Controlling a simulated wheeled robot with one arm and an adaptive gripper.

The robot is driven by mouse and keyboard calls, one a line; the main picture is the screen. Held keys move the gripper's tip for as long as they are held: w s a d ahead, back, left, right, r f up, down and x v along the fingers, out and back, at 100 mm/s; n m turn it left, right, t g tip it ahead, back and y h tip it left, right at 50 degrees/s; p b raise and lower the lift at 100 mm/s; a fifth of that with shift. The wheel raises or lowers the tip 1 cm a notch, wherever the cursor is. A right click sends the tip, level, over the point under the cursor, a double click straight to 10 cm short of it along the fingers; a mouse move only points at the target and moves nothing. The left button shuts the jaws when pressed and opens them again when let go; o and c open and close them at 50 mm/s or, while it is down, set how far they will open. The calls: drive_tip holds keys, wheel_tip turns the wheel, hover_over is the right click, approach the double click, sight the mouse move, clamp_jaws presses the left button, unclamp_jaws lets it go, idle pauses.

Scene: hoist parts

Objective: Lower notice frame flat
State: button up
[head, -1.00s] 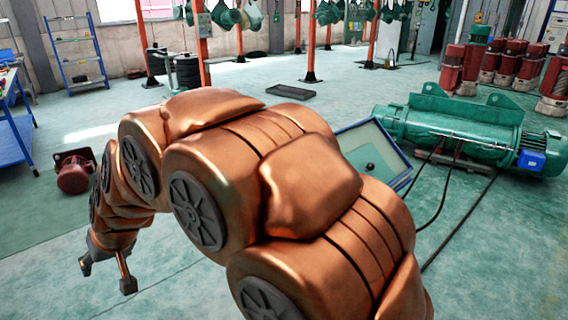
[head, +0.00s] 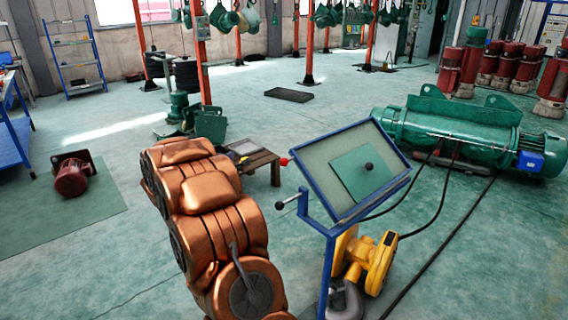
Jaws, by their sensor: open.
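The notice frame (head: 392,190) is a blue-rimmed tilted panel on a blue post, right of centre in the head view. Its pale face carries a darker green sheet (head: 350,186) with a round black knob (head: 369,166). The panel slopes, its lower edge toward the front left. A lever with a black ball end (head: 280,205) sticks out to the left of the frame's lower edge. My copper arm stands folded to the left of the frame, apart from it.
A yellow machine (head: 378,264) stands behind the post's foot. A small wooden table (head: 262,163) is behind my arm. A large green hoist (head: 450,128) lies at right, with black cables on the floor. A red motor (head: 72,178) sits on a mat at left. The floor at front left is clear.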

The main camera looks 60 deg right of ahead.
sight(281, 163)
drive_tip(key=shift+s+d+f+m+g+h+p, duration=0.2)
drive_tip(key=shift+s+d+f+m+g, duration=0.25)
drive_tip(key=shift+s+d+g, duration=1)
drive_tip(key=shift+s+d+f+m+g+h+p, duration=0.1)
drive_tip(key=shift+s+d+f+m+g+p, duration=0.4)
drive_tip(key=shift+s+d, duration=1.7)
drive_tip(key=shift+s+d+f+m+g+h, duration=0.15)
drive_tip(key=shift+s+d+m+g, duration=0.4)
drive_tip(key=shift+s+d+g, duration=1)
drive_tip(key=shift+s+d+t, duration=0.2)
drive_tip(key=shift+s+t, duration=0.05)
drive_tip(key=shift+t, duration=0.05)
drive_tip(key=shift+f, duration=0.1)
clamp_jaws()
